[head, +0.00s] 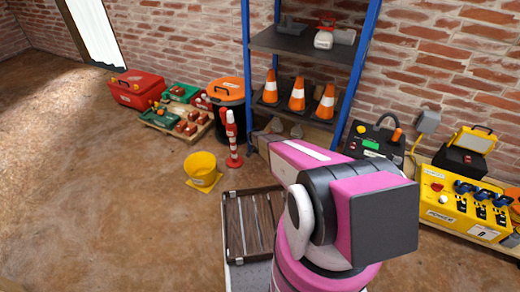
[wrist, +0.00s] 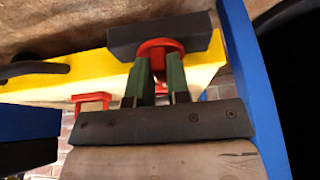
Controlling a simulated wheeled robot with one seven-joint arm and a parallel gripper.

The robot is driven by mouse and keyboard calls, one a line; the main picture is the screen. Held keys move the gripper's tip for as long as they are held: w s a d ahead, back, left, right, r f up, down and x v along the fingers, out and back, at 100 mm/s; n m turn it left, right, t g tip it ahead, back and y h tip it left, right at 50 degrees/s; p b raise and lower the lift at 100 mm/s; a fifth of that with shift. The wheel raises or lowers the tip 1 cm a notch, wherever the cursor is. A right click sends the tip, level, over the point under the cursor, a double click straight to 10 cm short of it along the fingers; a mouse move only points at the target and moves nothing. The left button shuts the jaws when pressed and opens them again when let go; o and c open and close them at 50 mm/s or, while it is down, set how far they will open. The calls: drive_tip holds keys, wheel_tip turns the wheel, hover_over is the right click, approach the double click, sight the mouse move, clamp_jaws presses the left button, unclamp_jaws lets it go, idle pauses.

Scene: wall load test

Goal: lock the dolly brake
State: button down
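In the wrist view, my gripper (wrist: 159,62) shows as two short green fingers standing a little apart. Their tips overlap a red rounded part (wrist: 153,46) under a dark block (wrist: 165,32). I cannot tell whether they grip it or only stand before it. A yellow beam (wrist: 60,85) runs behind, with a smaller red bracket (wrist: 91,98) below it. I cannot tell for sure which part is the dolly or its brake. In the head view, my pink and black arm hides my gripper and whatever it is at.
In the head view, a slatted dark-framed platform (head: 231,228) lies left of my arm. Yellow equipment (head: 462,208) lines the right wall. The left floor is clear.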

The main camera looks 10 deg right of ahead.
drive_tip(key=shift+d+n, duration=0.1)
drive_tip(key=shift+n, duration=0.3)
drive_tip(key=n, duration=0.1)
drive_tip(key=n+y, duration=0.1)
drive_tip(key=n, duration=0.1)
drive_tip(key=shift+s+d+t, duration=0.15)
drive_tip(key=shift+d+t, duration=0.1)
drive_tip(key=shift+t, duration=0.05)
drive_tip(key=n+y, duration=0.1)
drive_tip(key=n, duration=0.1)
drive_tip(key=n+y, duration=0.1)
drive_tip(key=n, duration=0.1)
drive_tip(key=shift+d, duration=0.35)
drive_tip(key=n+y, duration=0.1)
drive_tip(key=n, duration=0.3)
drive_tip(key=shift+d+n+y, duration=0.35)
drive_tip(key=shift+n+y, duration=0.05)
drive_tip(key=shift+w+d+n+g+y, duration=0.15)
drive_tip(key=shift+n+g+y, duration=0.15)
drive_tip(key=shift+n, duration=0.65)
drive_tip(key=shift+w+d+n+g+y, duration=0.15)
drive_tip(key=shift+n+g+y, duration=0.15)
drive_tip(key=shift+n, duration=0.65)
drive_tip(key=c, duration=1.1)
unclamp_jaws()
